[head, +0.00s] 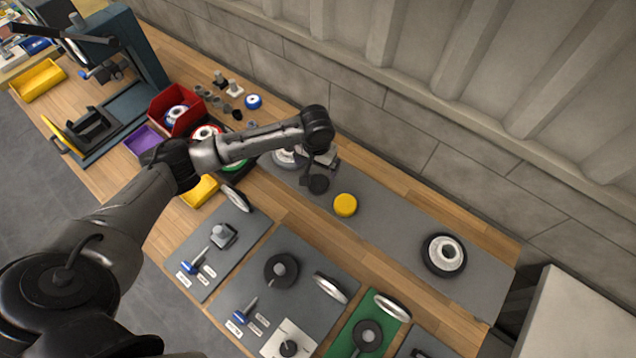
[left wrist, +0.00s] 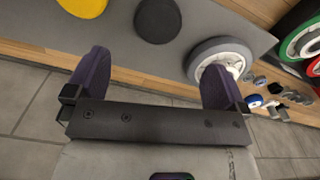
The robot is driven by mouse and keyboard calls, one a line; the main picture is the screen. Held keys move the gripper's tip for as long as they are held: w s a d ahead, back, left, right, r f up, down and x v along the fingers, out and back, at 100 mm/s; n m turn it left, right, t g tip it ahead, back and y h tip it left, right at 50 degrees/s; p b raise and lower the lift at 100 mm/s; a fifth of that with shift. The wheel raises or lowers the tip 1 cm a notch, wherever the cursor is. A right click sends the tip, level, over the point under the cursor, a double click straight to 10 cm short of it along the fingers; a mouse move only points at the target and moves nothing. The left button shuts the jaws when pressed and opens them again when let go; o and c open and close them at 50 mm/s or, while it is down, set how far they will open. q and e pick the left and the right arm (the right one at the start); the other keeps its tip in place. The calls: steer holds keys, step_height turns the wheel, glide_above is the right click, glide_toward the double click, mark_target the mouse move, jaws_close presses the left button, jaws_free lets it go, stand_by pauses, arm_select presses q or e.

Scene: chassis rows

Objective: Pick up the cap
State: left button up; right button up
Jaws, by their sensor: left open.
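Two round cap-like pieces lie on the long grey mat: a yellow one (head: 345,205) and a black one (head: 318,184). I cannot tell from their look which is the cap. My left gripper (head: 322,160) is over the mat beside the black piece, open and empty. In the left wrist view, the open fingers (left wrist: 155,60) are spread below the black piece (left wrist: 157,20), with the yellow piece (left wrist: 83,6) at the top left, cut by the edge. A grey-rimmed wheel (left wrist: 218,60) shows behind the right finger. My right gripper is not in view.
A black-tired wheel (head: 444,255) lies at the mat's right end. A stone wall (head: 400,140) runs behind the bench. Red (head: 172,108), purple (head: 143,140) and yellow (head: 200,190) bins stand left. Front mats hold wheels and tools. The long mat (head: 395,225) is bare between the yellow piece and the wheel.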

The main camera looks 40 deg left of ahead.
mark_target(318, 183)
arm_select(q)
steer(key=shift+w+f+b, duration=0.1)
steer(key=shift+f+b, duration=0.4)
steer(key=shift+f, duration=4.55)
steer(key=c, duration=0.9)
steer(key=shift+c, duration=0.2)
steer(key=shift+d+r, duration=0.1)
steer(key=shift+r, duration=0.05)
